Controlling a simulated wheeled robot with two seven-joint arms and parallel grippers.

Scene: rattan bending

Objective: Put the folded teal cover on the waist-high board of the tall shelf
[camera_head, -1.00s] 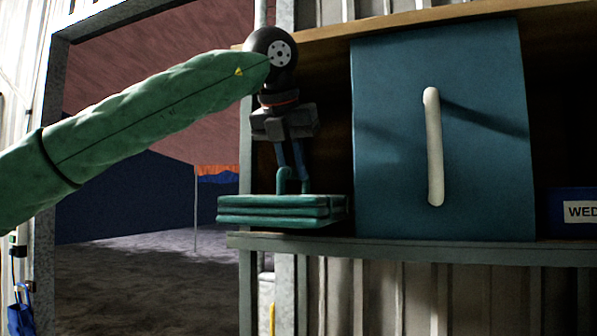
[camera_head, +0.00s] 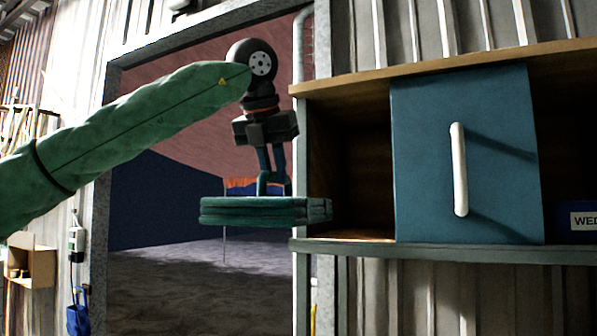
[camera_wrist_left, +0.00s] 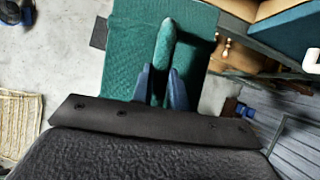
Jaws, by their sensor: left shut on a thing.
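The folded teal cover (camera_head: 262,211) hangs level below my left gripper (camera_head: 271,186), in front of the doorway. In the left wrist view my left gripper (camera_wrist_left: 162,86) is shut on a raised teal ridge on top of the cover (camera_wrist_left: 190,40). In the head view a wall cabinet (camera_head: 345,85) with a blue-teal door panel (camera_head: 430,150) and a white handle stands to the right. The cover's right end is at the cabinet's open left bay. I cannot tell whether it is inside it. No tall shelf can be made out for certain. My right gripper is out of view.
A blue box marked "WED" (camera_head: 575,222) sits in the cabinet's right bay. The cabinet's grey lower edge (camera_head: 440,252) runs under the bays. A small wooden wall box (camera_head: 35,268) and a blue hanging item (camera_head: 78,316) are at the left. The doorway is open.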

